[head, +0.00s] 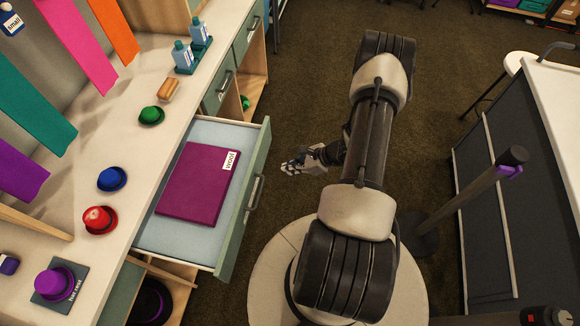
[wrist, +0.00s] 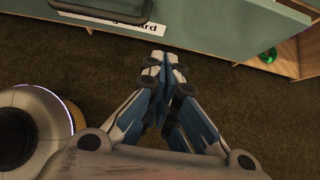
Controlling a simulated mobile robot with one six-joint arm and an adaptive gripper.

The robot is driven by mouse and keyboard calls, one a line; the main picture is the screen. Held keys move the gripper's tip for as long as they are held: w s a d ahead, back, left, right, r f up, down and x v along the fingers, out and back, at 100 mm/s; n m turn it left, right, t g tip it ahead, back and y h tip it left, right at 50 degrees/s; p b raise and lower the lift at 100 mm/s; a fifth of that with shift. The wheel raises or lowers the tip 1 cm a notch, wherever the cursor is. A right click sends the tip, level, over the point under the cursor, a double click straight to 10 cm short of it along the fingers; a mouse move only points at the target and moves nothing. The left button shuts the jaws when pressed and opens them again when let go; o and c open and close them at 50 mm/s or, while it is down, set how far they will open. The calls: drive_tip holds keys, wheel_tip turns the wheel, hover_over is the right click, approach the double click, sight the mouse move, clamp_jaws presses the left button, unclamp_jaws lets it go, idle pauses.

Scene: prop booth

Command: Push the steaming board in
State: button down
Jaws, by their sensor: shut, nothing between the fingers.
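The steaming board (head: 195,130) is a pale blue pull-out surface, standing well out from the counter. Its green front (head: 262,150) carries a metal handle (head: 254,198). A purple wool-labelled pad (head: 195,182) lies flat on it. In the wrist view the green front (wrist: 220,28) crosses the top, with a dark handle (wrist: 100,12) and a partly hidden white label ending in "ard". My gripper (head: 287,168) is shut and empty, just outside the front, right of the handle's far end. It also shows in the wrist view (wrist: 165,58), its tips close to the front's lower edge; contact cannot be told.
Green (head: 151,116), blue (head: 112,179), red (head: 99,219) and purple (head: 58,284) hats stand on the counter, with bottles (head: 182,56) and a brush (head: 168,90) farther back. A post (head: 470,195) and a dark-sided counter (head: 500,180) stand at right.

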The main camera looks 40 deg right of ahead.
drive_tip(key=w+a+f+b, duration=0.2)
drive_tip(key=w+a+f, duration=0.2)
drive_tip(key=w, duration=0.3)
drive_tip(key=shift+a+f, duration=0.25)
drive_tip(key=shift+a, duration=0.3)
drive_tip(key=shift+w+a, duration=0.1)
